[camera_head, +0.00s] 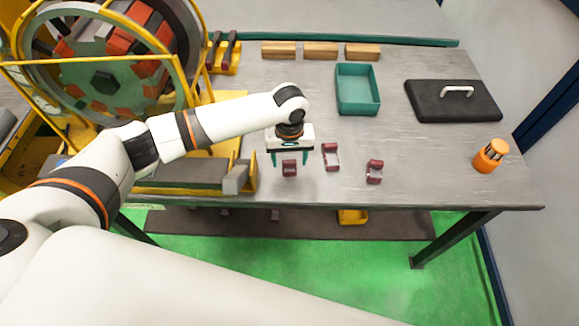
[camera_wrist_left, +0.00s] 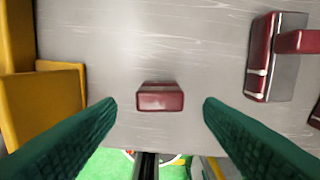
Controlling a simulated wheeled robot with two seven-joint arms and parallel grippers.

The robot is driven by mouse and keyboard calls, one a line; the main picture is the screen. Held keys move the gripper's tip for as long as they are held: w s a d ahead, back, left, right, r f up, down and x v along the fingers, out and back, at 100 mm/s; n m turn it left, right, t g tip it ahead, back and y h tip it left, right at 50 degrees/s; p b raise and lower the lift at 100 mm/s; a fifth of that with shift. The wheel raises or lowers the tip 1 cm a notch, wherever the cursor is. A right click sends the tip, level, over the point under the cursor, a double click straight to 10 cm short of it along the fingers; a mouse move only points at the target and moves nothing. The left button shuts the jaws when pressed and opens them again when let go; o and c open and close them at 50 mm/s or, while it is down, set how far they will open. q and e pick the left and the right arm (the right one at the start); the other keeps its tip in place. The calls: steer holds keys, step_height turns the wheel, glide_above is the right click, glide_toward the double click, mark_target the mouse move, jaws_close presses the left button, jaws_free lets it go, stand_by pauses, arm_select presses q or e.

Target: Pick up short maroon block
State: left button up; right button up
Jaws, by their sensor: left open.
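The short maroon block (camera_head: 289,168) lies on the grey table near its front edge, below my left gripper. In the left wrist view the block (camera_wrist_left: 160,97) sits in the middle, between the two green fingers and apart from both. My left gripper (camera_head: 289,158) points down and is open and empty, with one finger on each side of the block. In the head view a larger maroon piece (camera_head: 331,157) lies just right of the gripper. It also shows at the right of the left wrist view (camera_wrist_left: 262,60). My right gripper is not in view.
Another maroon piece (camera_head: 375,171) lies further right. A teal tray (camera_head: 343,105), a black board with a white handle (camera_head: 425,100) and an orange holder (camera_head: 486,162) stand on the table (camera_head: 420,150). Wooden blocks (camera_head: 321,50) line the back. A yellow fixture (camera_wrist_left: 45,110) is close on the left.

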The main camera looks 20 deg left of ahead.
mark_target(289, 162)
arm_select(q)
steer(key=shift+f, duration=1.6)
steer(key=shift+c, duration=0.3)
steer(key=shift+w, duration=0.1)
jaws_close()
